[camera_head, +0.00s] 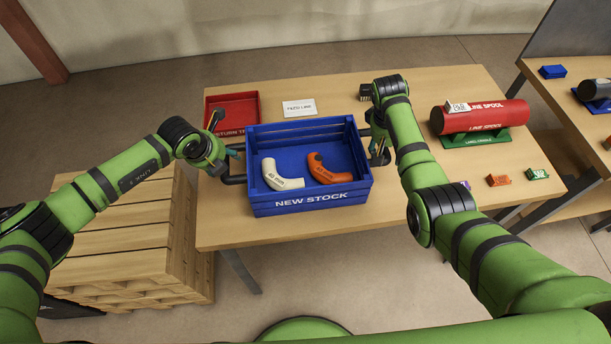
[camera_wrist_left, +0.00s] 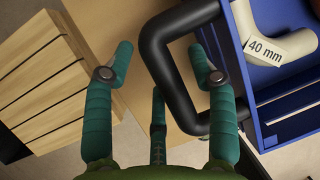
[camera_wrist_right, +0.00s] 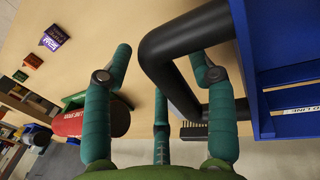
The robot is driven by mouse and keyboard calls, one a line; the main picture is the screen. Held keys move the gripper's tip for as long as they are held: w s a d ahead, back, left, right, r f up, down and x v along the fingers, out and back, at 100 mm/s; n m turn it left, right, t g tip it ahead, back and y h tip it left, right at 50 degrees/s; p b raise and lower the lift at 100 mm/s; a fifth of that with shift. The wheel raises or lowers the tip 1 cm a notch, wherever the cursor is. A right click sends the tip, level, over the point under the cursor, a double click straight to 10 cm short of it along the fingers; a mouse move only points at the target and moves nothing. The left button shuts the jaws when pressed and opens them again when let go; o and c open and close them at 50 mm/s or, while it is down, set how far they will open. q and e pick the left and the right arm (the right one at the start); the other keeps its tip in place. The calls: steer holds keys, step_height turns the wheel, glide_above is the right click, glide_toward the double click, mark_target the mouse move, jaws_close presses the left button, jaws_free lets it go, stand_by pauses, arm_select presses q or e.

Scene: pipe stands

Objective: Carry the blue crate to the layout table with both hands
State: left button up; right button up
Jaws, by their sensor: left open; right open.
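The blue crate (camera_head: 310,199), marked NEW STOCK, appears to sit level on the wooden layout table (camera_head: 410,235). It holds a white elbow pipe (camera_head: 278,177) and an orange elbow pipe (camera_head: 327,172). My left gripper (camera_head: 229,166) is open at the crate's left black handle (camera_wrist_left: 165,75). In the left wrist view, the handle bar lies between the spread fingers. My right gripper (camera_head: 378,148) is open at the right black handle (camera_wrist_right: 165,70), its fingers spread either side of the bar. The crate's underside is hidden.
A red return tray (camera_head: 236,104) and a white card (camera_head: 299,108) lie behind the crate. A red spool (camera_head: 480,116) on a green cradle and small coloured blocks (camera_head: 498,180) are at the right. A wooden pallet stack (camera_head: 125,245) stands at the left.

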steer(key=shift+a+r, duration=0.1)
steer(key=shift+r, duration=0.05)
arm_select(q)
steer(key=v, duration=1.1)
steer(key=shift+s+r, duration=0.15)
steer(key=shift+r, duration=0.1)
arm_select(e)
steer(key=v, duration=1.1)
steer(key=shift+r, duration=0.4)
steer(key=shift+s+a+f, duration=0.1)
